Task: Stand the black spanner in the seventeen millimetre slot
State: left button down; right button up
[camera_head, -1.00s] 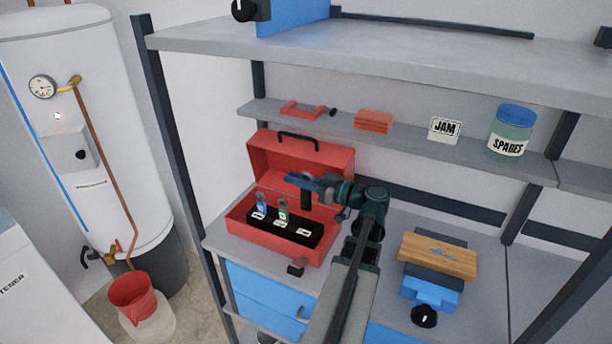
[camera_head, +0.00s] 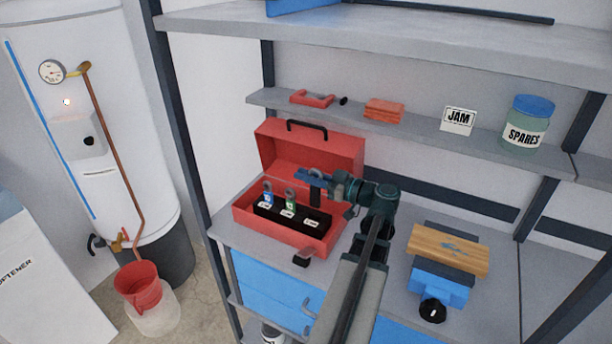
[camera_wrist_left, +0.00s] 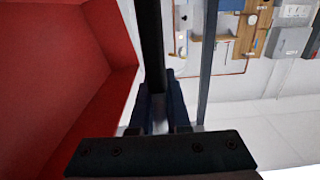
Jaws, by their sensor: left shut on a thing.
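My left gripper (camera_head: 315,177) is shut on the black spanner (camera_head: 315,196) and holds it upright. The spanner hangs above the right end of the black rack (camera_head: 266,222), apart from it. It also shows in the left wrist view as a dark bar (camera_wrist_left: 151,45) between the fingers. The rack lies in the open red toolbox (camera_head: 262,237). A blue spanner (camera_head: 268,196) stands in its left slot and a green one (camera_head: 290,203) in the middle slot. The right slot's label (camera_head: 311,222) lies below the held spanner. The label numbers are too small to read. My right gripper is out of view.
The toolbox's raised lid (camera_head: 335,150) stands close behind the gripper. A blue vise (camera_head: 440,285) with a wooden block (camera_head: 448,250) stands right of my arm. A shelf above holds red items, a JAM card (camera_head: 458,121) and a SPARES jar (camera_head: 527,122).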

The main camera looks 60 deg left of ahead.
pick_arm(q)
jog(key=shift+f+b, duration=1.25)
jog(key=shift+f, duration=0.35)
jog(key=shift+f+b, duration=2.8)
jog(key=c, duration=0.8)
grip_release()
